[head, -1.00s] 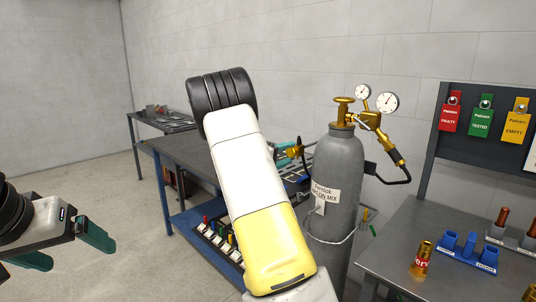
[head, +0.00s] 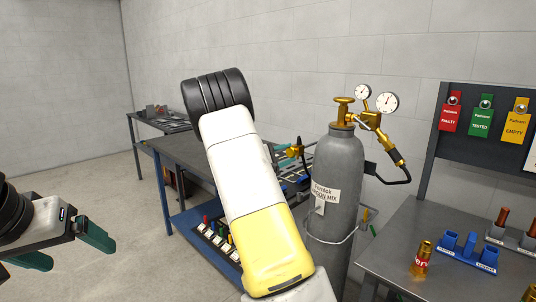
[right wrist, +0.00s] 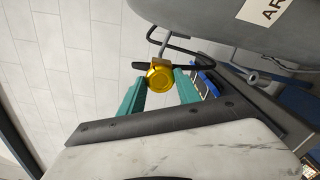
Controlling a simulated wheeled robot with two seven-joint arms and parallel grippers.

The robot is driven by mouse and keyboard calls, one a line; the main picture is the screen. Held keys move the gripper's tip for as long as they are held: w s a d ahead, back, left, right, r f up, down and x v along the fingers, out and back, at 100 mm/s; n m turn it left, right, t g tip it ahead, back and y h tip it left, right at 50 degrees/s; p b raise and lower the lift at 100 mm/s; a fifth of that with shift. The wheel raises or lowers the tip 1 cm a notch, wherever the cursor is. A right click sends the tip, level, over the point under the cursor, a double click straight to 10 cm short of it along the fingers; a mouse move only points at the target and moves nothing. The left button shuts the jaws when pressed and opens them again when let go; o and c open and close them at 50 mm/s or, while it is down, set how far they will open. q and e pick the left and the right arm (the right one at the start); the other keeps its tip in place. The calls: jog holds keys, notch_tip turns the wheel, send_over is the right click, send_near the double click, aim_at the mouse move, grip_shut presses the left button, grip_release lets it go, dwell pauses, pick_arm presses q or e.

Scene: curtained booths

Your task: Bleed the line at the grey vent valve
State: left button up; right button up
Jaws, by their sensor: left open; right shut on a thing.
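My right gripper (right wrist: 160,82) is shut on a brass fitting (right wrist: 158,74) with a round gold face and a dark bar across it. In the head view the brass fitting (head: 299,150) shows beside the grey gas cylinder (head: 338,180), with a teal fingertip at its left. My white and yellow right forearm hides most of that gripper. I cannot tell whether this fitting belongs to the vent valve; I see no clearly grey valve. My left gripper (head: 68,248) is open and empty at the lower left, far from the cylinder.
The cylinder carries a brass regulator (head: 371,119) with two gauges and a black hose. A dark bench (head: 180,150) stands behind my right arm. Open floor lies at left.

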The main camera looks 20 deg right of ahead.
jog(key=shift+n, duration=1.2)
jog(key=n, duration=0.4)
jog(key=shift+f, duration=0.1)
dwell(1.4)
jog(key=m, duration=0.8)
jog(key=shift+m, duration=0.4)
